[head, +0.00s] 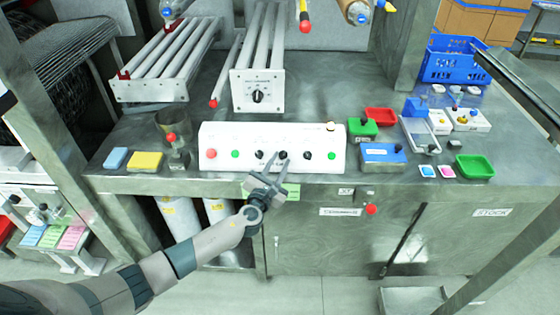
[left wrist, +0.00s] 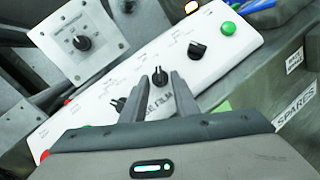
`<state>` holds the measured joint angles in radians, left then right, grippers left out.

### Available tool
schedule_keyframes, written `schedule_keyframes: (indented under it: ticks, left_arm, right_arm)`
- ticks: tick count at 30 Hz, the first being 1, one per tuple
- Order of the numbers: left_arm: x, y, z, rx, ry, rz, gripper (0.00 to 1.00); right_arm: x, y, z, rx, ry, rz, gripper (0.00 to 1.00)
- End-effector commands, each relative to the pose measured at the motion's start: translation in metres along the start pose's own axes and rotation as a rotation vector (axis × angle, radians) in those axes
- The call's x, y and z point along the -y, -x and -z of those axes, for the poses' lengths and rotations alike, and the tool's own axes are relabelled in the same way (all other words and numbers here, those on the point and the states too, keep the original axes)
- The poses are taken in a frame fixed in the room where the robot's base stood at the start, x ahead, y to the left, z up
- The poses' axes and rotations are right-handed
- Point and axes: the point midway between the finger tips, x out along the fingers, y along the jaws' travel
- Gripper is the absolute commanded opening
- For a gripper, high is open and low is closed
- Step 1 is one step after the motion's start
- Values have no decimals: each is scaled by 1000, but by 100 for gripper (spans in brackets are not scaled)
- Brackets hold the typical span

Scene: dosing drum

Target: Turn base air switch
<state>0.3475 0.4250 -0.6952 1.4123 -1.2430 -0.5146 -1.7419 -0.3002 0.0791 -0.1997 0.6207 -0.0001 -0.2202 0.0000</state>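A long white control box (head: 222,134) stands near the bench's front edge, with a row of black knobs and red and green buttons. The middle knob (head: 283,155) also shows in the left wrist view (left wrist: 160,78), ahead of and roughly between my fingertips. A left knob (left wrist: 118,104) and a right knob (left wrist: 198,48) flank it. I cannot read which one is base air; a partly hidden label near the fingers ends in "FILM". My left gripper (head: 274,166) is open and empty, close in front of the middle knob; contact cannot be told. My right gripper is not in view.
A white box with one dial (head: 258,96) stands behind the control box. A metal cup (head: 174,150) and yellow sponge (head: 145,161) are to the left. A green tray (head: 474,166), blue box (head: 383,153) and blue crate (head: 450,62) are to the right.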

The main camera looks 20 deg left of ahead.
Motion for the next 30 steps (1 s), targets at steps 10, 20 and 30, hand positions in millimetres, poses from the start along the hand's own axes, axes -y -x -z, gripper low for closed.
schedule_keyframes:
  ticks: [10,20,30]
  left_arm:
    - [0,-8,0,0,-1,0,27]
    - [0,-8,0,0,-1,0,0]
    - [-1,-9,-1,1,4,-5,0]
  right_arm:
    - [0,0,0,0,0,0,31]
    - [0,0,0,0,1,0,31]
    - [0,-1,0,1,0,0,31]
